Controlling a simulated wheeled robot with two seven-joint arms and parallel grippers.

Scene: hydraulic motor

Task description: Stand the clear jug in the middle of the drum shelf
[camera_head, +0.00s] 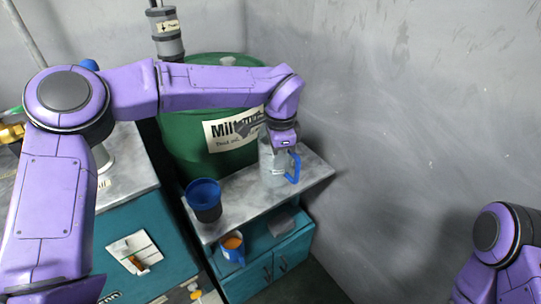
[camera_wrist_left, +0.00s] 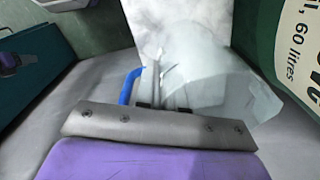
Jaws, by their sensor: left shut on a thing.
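The clear jug (camera_head: 271,168) with a blue handle (camera_head: 294,168) is upright over the right part of the grey marbled drum shelf (camera_head: 312,174), in front of the green drum (camera_head: 180,125). I cannot tell whether its base touches the shelf. My left gripper (camera_head: 283,140) is above the jug and shut on it near its top. In the left wrist view the pale, see-through jug (camera_wrist_left: 215,75) fills the upper middle, with its blue handle to the left. My left gripper (camera_wrist_left: 165,100) is at its near side, its fingertips partly hidden. My right gripper is out of view.
A blue and dark cup (camera_head: 204,198) stands at the shelf's left end. A blue mug (camera_head: 232,248) with orange contents is lower down, in front. Teal cabinets (camera_head: 285,262) are below. A grey wall (camera_head: 420,130) closes the right side. The marbled top between cup and jug is clear.

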